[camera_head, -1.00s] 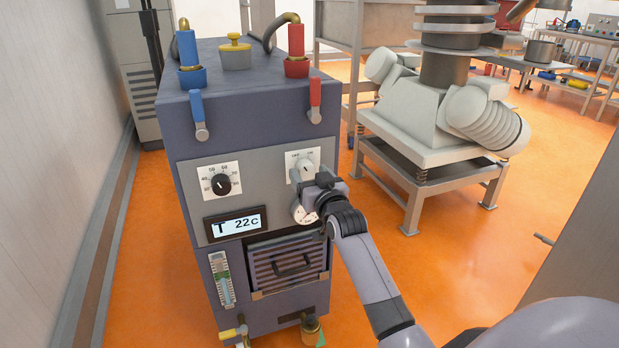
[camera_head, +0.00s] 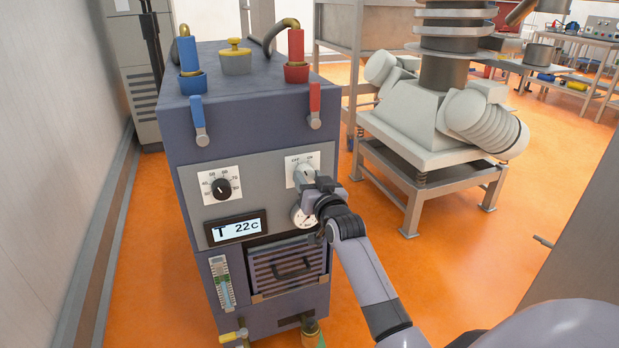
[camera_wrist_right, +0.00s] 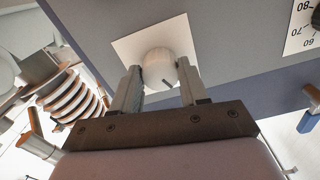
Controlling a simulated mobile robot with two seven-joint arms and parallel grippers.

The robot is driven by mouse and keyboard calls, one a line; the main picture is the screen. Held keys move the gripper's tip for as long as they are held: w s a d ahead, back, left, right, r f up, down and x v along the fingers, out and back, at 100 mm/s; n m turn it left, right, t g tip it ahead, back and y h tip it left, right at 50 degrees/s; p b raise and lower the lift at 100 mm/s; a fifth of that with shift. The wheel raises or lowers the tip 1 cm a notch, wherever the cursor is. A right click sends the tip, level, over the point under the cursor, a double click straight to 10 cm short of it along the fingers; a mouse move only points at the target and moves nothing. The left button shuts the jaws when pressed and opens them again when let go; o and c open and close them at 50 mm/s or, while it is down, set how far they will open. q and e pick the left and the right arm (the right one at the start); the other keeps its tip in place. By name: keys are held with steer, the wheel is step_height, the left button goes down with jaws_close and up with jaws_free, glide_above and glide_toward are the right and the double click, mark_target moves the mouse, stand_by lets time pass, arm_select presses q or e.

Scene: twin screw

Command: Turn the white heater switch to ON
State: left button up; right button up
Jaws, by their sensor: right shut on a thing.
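The white heater switch (camera_head: 304,174) is a round knob on a white plate with OFF and ON marks, on the upper right of the heater's grey front panel. My right gripper (camera_head: 308,183) is at the knob, coming from below right, and covers its lower part in the head view. In the right wrist view the knob (camera_wrist_right: 160,70) sits between the two fingers of my right gripper (camera_wrist_right: 158,80), which is shut on it. A dark pointer line shows on the knob's lower edge there. My left gripper is not in view.
The heater (camera_head: 250,115) also carries a black temperature dial (camera_head: 221,189), a display reading 22c (camera_head: 236,228), a pressure gauge (camera_head: 303,216) below the switch, and blue (camera_head: 199,121) and red (camera_head: 315,106) lever handles. A machine on a metal stand (camera_head: 440,130) stands to the right.

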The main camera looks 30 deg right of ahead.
steer(key=m+p, duration=0.1)
steer(key=m, duration=0.1)
steer(key=shift+r+m+p, duration=0.15)
steer(key=shift+m+p, duration=0.15)
steer(key=shift+p, duration=0.05)
steer(key=m+p, duration=0.1)
steer(key=m, duration=0.2)
steer(key=shift+m+p, duration=0.3)
steer(key=shift+p, duration=0.05)
steer(key=m, duration=0.2)
steer(key=shift+m+p, duration=0.4)
steer(key=shift+m, duration=1)
steer(key=o, duration=1.1)
steer(key=shift+c, duration=0.2)
steer(key=shift+s+a, duration=0.1)
